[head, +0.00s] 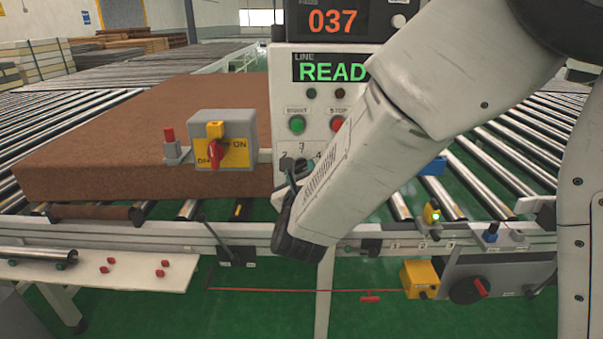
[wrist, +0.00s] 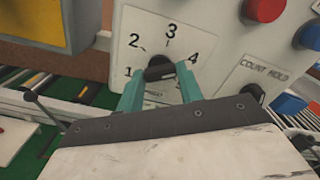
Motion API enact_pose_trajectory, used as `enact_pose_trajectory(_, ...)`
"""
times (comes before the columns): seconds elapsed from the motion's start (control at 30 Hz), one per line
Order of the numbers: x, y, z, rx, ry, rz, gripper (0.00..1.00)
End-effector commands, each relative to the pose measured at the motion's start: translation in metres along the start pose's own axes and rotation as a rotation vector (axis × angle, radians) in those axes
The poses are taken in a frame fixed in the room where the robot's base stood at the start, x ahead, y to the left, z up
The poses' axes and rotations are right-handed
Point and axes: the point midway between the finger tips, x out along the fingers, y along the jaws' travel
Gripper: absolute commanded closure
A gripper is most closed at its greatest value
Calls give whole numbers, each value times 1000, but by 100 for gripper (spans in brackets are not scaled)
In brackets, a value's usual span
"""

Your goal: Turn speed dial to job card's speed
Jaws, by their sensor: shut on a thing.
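The speed dial's black knob (wrist: 160,70) sits on the white control panel, with 1, 2, 3 and 4 printed around it. My gripper (wrist: 158,76) has its two teal fingers shut on the knob, one at each side. I cannot tell which number the knob points at. I cannot make out a job card in either view.
The control panel (head: 280,110) has a screen (head: 333,70) lit green, with 037 in orange above it, and green (head: 297,124) and red (head: 337,123) buttons. A switch box (head: 197,127) stands left of it. A brown mattress (head: 100,140) lies on the rollers behind.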

Motion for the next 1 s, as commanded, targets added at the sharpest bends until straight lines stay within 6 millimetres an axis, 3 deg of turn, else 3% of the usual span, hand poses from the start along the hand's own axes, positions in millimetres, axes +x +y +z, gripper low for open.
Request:
enact_pose_trajectory(0.23, -1, 1, -2, -2, 3, 2, 86)
enact_pose_trajectory(0.27, -1, 1, -1, -2, 3, 2, 58)
enact_pose_trajectory(0.33, 0, 1, -1, -2, 3, 2, 42)
enact_pose_trajectory(0.67, -4, 0, 0, -1, 1, 1, 42)
enact_pose_trajectory(1.0, -57, 1, 0, -1, -1, 4, 42)
